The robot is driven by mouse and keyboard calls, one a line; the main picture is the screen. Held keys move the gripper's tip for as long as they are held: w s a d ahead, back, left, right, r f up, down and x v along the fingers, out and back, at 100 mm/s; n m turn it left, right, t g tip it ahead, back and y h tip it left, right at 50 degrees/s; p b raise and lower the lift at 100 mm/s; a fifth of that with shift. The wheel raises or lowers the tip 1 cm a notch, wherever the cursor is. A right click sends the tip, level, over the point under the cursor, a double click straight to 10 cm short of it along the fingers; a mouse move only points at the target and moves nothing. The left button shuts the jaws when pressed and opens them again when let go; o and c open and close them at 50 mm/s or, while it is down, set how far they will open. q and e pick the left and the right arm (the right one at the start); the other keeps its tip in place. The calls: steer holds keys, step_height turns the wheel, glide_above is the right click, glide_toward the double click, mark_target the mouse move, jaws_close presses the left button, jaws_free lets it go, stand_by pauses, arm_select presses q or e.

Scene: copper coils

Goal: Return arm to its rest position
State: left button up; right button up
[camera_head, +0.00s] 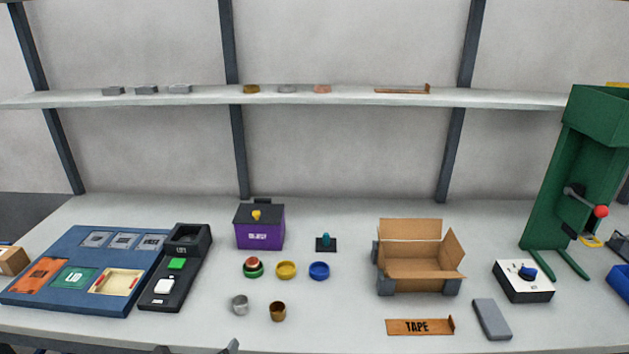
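Small dark grey pieces, probably part of my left gripper (231,346), just show at the bottom edge, left of the middle. Too little of them is in frame to tell whether that gripper is open or shut. They appear in front of the workbench (340,333), below a silver ring (240,304) and a brass ring (278,311). I see nothing held there. My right gripper and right arm are not in view.
A blue tray (70,308) and black device (160,299) stand at left. A purple box (259,229), coloured rings, open cardboard box (420,281), TAPE strip (420,327), grey block (491,319), knob box (523,282) and green press (555,184) follow rightward. A shelf (210,97) spans behind.

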arm_select(q)
steer(key=s+a+f+n+g, duration=0.1)
steer(key=s+f+n+g, duration=0.3)
steer(key=s+n, duration=0.85)
steer(key=s+a+f+n+g, duration=0.2)
steer(key=s+f+n+g, duration=0.15)
steer(key=s+n, duration=0.9)
step_height(320, 180, down, 29)
steer(key=w+n+g, duration=0.2)
steer(key=w, duration=0.1)
steer(key=s+a+f+g, duration=0.1)
steer(key=s+a+f, duration=0.2)
steer(key=s+f, duration=1.7)
steer(key=shift+f, duration=0.65)
